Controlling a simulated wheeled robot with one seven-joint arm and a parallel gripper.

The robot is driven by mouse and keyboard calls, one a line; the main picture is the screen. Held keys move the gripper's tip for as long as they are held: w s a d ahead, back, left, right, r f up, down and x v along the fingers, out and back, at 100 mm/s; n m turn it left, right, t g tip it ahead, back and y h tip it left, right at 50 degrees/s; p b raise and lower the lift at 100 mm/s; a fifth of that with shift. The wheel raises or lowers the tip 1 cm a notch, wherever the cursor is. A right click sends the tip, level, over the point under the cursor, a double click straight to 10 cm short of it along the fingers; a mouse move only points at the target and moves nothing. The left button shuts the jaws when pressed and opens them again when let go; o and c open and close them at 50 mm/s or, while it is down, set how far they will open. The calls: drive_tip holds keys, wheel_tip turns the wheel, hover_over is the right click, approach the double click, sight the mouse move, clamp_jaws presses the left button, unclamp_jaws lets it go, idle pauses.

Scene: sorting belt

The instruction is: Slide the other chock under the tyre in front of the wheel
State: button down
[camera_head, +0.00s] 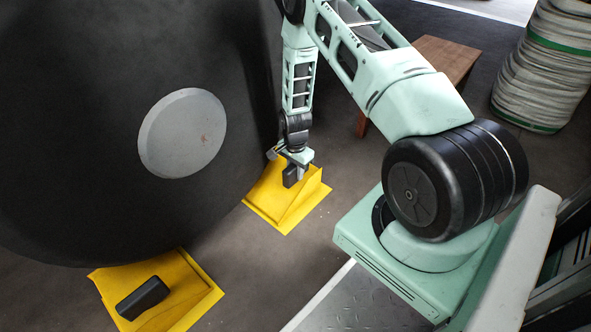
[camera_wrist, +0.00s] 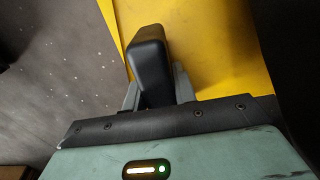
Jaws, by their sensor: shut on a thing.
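The big black wheel (camera_head: 90,90) with a grey hub (camera_head: 182,133) fills the left of the head view. One yellow chock (camera_head: 285,200) sits on the floor at the tyre's right side, close to it. My gripper (camera_head: 293,172) is shut on the black handle on top of this chock. The wrist view shows the handle (camera_wrist: 150,62) between the fingers, with the yellow chock (camera_wrist: 215,45) around it. A second yellow chock (camera_head: 195,290) with a black handle (camera_head: 142,298) lies at the tyre's lower edge, nearer the camera. Whether either chock touches the tyre is hidden.
A brown wooden table or bench (camera_head: 445,58) stands behind my arm. A stack of pale sacks or coils with green bands (camera_head: 545,70) stands at the back right. The dark floor between the two chocks and right of the gripped one is clear.

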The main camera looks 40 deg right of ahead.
drive_tip(key=shift+f, duration=0.15)
drive_tip(key=c, duration=1)
unclamp_jaws()
drive_tip(key=shift+c, duration=0.2)
wheel_tip(320, 180, up, 17)
drive_tip(key=p, duration=0.9)
drive_tip(key=shift+r, duration=0.2)
